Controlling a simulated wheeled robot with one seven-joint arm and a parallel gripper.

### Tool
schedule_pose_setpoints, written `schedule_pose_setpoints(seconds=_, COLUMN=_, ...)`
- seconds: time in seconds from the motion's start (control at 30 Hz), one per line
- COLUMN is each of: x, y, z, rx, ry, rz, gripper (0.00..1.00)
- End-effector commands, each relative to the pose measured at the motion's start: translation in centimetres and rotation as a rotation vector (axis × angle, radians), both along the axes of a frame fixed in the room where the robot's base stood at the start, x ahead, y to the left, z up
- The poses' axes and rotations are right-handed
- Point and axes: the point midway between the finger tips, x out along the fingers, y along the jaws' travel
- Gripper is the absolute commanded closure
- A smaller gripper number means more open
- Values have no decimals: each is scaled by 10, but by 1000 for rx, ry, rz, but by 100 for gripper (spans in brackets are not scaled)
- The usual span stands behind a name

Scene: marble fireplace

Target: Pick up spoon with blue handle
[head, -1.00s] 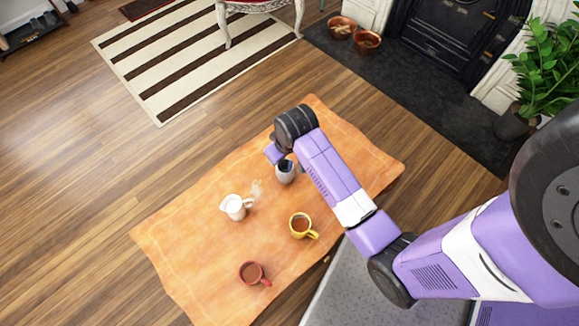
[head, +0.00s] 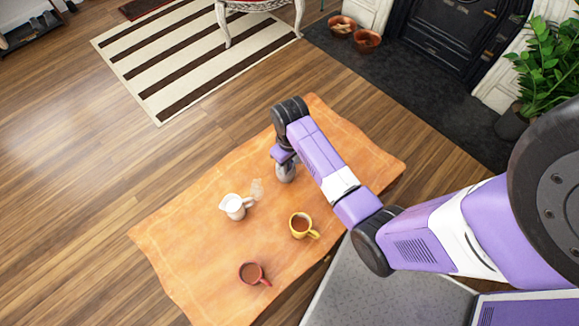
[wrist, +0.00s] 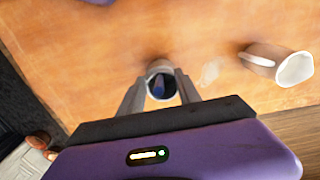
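A grey cup-like holder (head: 286,174) stands on the orange cloth under the end of my arm. In the wrist view the holder (wrist: 161,64) is seen from above, with a dark opening and something blue (wrist: 158,85) inside. The blue thing may be the spoon's handle, but it is too small to be sure; no spoon bowl shows. My gripper (wrist: 160,84) is open, with one finger on each side of the holder's opening. I cannot tell whether the fingers touch it. In the head view my wrist hides the gripper's tips and the holder's top.
A white jug (head: 234,207) stands left of the holder; a small pale, see-through thing (head: 257,189) is between them. A yellow mug (head: 301,226) and a red mug (head: 251,273) stand nearer the front. The cloth (head: 190,250) is otherwise mostly clear. A plant (head: 545,70) stands far right.

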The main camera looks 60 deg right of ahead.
Motion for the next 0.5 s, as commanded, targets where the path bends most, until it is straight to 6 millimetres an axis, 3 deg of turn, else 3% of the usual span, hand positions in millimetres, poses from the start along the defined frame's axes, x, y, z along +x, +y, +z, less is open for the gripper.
schedule_pose_setpoints(seconds=0.3, x=0, y=0, z=-5, rx=0, ry=-1, rz=0, gripper=62)
schedule_pose_setpoints(seconds=0.5, x=0, y=0, z=-5, rx=0, ry=-1, rz=0, gripper=100)
